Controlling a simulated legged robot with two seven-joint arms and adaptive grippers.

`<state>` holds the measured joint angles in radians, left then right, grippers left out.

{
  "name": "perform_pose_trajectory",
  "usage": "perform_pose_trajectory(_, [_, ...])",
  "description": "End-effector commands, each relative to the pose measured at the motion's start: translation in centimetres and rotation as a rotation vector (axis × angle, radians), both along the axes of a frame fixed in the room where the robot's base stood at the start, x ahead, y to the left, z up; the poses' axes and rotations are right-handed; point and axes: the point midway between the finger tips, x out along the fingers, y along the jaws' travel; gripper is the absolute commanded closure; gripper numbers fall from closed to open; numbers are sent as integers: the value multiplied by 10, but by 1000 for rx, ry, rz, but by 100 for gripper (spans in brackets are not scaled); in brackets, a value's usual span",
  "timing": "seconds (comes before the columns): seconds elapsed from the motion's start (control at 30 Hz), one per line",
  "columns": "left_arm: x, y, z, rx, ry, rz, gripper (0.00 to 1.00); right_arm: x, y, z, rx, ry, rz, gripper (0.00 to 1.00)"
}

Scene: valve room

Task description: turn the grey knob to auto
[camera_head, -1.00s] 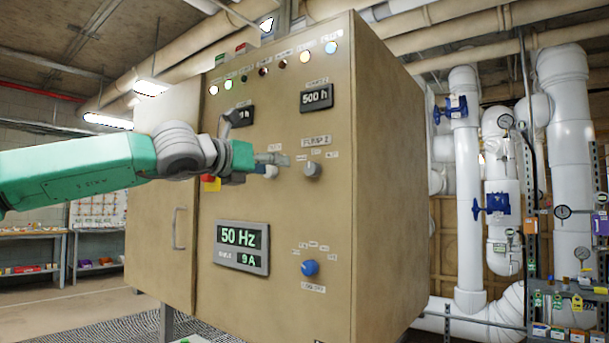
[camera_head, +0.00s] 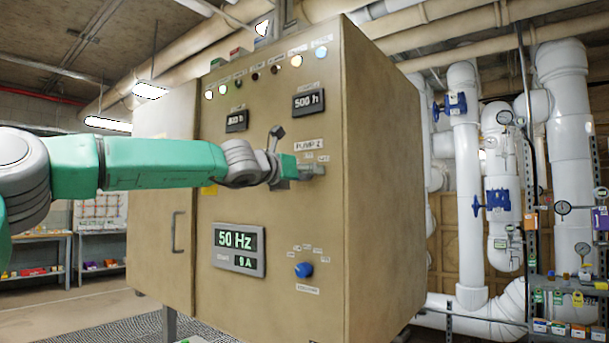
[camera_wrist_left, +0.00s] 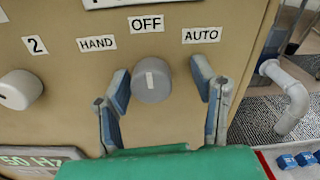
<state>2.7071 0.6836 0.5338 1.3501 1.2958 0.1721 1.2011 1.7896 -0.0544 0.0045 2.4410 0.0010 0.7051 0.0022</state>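The grey knob (camera_wrist_left: 152,80) sits on the tan panel in the left wrist view, under the OFF label (camera_wrist_left: 146,23). The white mark on its face stands upright, in line with OFF. The HAND label (camera_wrist_left: 97,43) is to its left and the AUTO label (camera_wrist_left: 202,35) to its right. My left gripper (camera_wrist_left: 162,78) is open, one finger on each side of the knob, with gaps visible on both sides. In the head view my left gripper (camera_head: 302,173) is at the panel below the PUMP 2 label (camera_head: 309,145) and largely hides the knob. My right gripper is not in view.
A white knob (camera_wrist_left: 20,90) is left of the grey one. A blue knob (camera_head: 303,270) and a 50 Hz display (camera_head: 240,249) are lower on the cabinet. White pipes (camera_head: 468,190) with blue valves stand to the right of the cabinet.

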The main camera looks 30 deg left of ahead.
Motion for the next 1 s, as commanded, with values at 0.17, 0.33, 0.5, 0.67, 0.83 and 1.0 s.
perform_pose_trajectory(0.17, [-2,7,-2,-5,-3,-2,79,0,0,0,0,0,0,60])
perform_pose_trajectory(0.33, [-3,6,-1,-6,-3,-5,98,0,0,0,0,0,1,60])
perform_pose_trajectory(0.5, [-4,7,-1,-6,-2,-1,98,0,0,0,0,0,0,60])
perform_pose_trajectory(0.67, [-4,8,-2,-4,-2,0,98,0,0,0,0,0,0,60])
perform_pose_trajectory(0.83, [-4,7,-2,1,-2,-3,98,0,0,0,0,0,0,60])
perform_pose_trajectory(1.0, [-4,7,-2,9,-2,-3,98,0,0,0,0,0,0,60])
